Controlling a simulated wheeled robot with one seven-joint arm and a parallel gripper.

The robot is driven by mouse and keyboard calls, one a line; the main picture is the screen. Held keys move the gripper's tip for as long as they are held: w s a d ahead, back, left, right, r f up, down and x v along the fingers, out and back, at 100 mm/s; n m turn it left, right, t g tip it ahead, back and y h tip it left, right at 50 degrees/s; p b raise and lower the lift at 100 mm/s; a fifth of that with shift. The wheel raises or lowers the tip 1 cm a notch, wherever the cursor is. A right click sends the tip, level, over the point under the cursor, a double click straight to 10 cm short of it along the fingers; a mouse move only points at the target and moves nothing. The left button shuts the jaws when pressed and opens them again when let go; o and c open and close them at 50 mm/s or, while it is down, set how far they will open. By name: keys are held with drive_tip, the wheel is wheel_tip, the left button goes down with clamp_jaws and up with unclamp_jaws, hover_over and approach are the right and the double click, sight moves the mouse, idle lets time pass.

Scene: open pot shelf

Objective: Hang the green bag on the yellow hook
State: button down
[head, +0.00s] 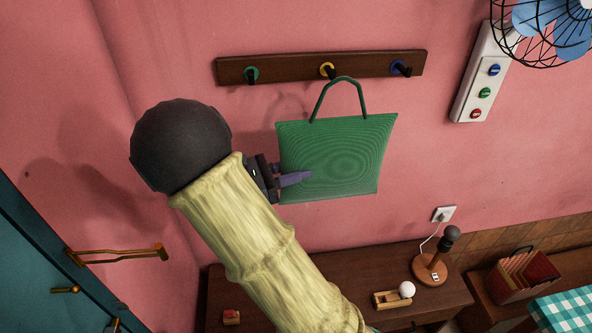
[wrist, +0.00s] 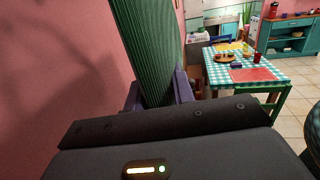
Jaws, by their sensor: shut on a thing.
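The green bag (head: 345,160) is upright in the head view, its looped handle on top reaching up to the hook rack. My gripper (head: 294,179) is shut on the bag's left side edge. In the wrist view the bag (wrist: 150,45) stands between the two purple fingers (wrist: 158,93). The yellow hook (head: 326,68) is the middle one on the dark wooden rack. The top of the handle is beside and slightly below the yellow hook's dark peg; I cannot tell whether the loop is around it.
The rack (head: 290,68) also bears a green hook (head: 251,74) on the left and a blue hook (head: 398,67) on the right. A switch panel (head: 484,75) and a fan (head: 555,25) are at right. A lamp (head: 431,265) stands on the wooden desk (head: 345,270) below.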

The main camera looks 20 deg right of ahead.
drive_tip(key=w+d+f, duration=0.1)
drive_tip(key=w+d, duration=0.1)
drive_tip(key=w, duration=0.7)
drive_tip(key=shift+d+f+b, duration=0.2)
drive_tip(key=shift+d+b, duration=0.1)
drive_tip(key=shift+b, duration=0.15)
idle(0.7)
drive_tip(key=shift+f, duration=0.1)
idle(0.5)
